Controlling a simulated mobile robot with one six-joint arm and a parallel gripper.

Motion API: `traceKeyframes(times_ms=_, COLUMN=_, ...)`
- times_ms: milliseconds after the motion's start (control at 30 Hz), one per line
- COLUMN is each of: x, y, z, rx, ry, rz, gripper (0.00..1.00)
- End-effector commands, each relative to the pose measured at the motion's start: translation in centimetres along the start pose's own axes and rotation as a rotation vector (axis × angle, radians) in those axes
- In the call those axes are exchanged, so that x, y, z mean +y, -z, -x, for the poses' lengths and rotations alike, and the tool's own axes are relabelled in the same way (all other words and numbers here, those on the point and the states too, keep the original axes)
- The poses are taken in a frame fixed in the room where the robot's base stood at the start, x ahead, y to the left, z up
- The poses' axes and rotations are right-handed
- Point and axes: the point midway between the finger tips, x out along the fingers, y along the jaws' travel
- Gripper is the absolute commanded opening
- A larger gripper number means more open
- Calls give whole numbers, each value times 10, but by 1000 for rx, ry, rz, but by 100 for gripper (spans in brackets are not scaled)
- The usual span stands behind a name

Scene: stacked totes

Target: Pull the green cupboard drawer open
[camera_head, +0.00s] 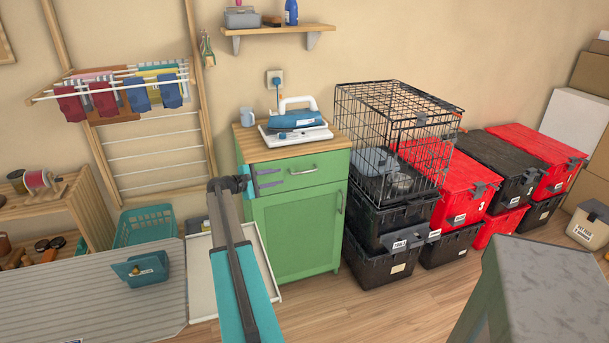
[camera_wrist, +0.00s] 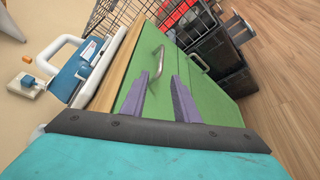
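The green cupboard (camera_head: 295,235) stands against the wall under a wooden top. Its drawer (camera_head: 325,167) looks shut, flush above the door. The drawer's metal bar handle (camera_head: 303,170) is on the drawer front; it also shows in the wrist view (camera_wrist: 160,62). My gripper (camera_head: 276,178) is in front of the drawer's left part, fingers pointing at the handle.
A blue iron (camera_head: 290,119) on a white tray stands on the cupboard top. A wire crate (camera_head: 395,130) on black totes (camera_head: 385,265) is close on the right. A white tray (camera_head: 205,285) leans at the cupboard's left. Wooden floor (camera_head: 350,315) is clear in front.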

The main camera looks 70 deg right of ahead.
Motion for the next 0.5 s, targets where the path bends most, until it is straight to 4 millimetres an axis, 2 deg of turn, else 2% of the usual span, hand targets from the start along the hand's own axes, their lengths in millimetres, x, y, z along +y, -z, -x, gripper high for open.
traceKeyframes(times_ms=500, x=-3, y=-14, z=-41, rx=-24, ry=16, rz=-6, gripper=28)
